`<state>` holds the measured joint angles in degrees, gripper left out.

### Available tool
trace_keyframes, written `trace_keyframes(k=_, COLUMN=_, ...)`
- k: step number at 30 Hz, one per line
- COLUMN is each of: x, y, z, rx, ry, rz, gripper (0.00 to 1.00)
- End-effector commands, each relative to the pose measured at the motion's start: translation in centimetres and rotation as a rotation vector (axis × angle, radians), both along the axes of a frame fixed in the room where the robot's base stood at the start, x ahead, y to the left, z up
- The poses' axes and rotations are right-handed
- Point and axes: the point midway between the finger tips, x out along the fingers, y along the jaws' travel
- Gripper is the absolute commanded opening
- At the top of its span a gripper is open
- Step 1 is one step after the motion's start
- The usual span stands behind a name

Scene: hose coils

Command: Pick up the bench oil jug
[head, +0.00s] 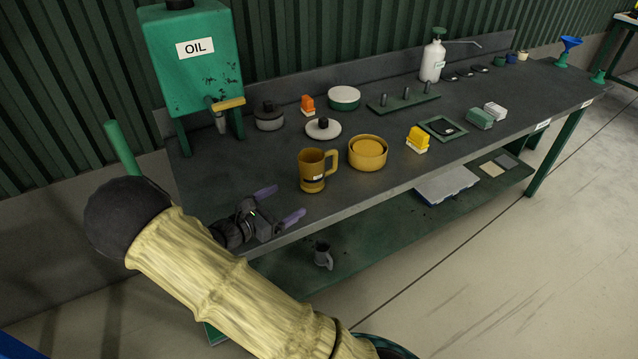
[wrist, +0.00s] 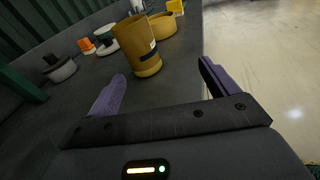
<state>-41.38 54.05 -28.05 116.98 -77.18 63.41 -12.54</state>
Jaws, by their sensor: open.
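The bench oil jug looks to be the mustard-yellow jug (head: 312,172) with a side handle and a small label, standing upright near the front edge of the bench. In the wrist view the jug (wrist: 138,46) stands ahead of my gripper, between and beyond the fingers. My gripper (head: 280,204) is open and empty over the near left end of the bench, left of and nearer than the jug. Its purple fingers also show apart in the wrist view (wrist: 160,86). The fingers do not touch the jug. The jug's handle is hidden in the wrist view.
A yellow round tub (head: 367,155) stands right beside the jug. A green oil tank (head: 195,75) with a tap stands at the back left. A white-lidded tin (head: 323,129) is behind the jug. A small grey jug (head: 323,257) is on the lower shelf. The bench top before the jug is clear.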

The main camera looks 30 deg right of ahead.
Motion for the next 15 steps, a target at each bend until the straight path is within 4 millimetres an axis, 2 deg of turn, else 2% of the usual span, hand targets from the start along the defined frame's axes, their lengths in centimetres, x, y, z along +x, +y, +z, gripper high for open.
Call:
trace_keyframes(k=1, x=1.0, y=0.9, z=-0.8, rx=-0.06, ry=0.01, rz=0.051, gripper=0.86)
trace_keyframes(k=4, x=2.1, y=1.8, z=-0.7, rx=-0.122, ry=0.018, rz=0.104, gripper=0.86)
trace_keyframes(k=15, x=2.4, y=1.6, z=-0.4, rx=-0.131, ry=0.02, rz=0.111, gripper=0.86)
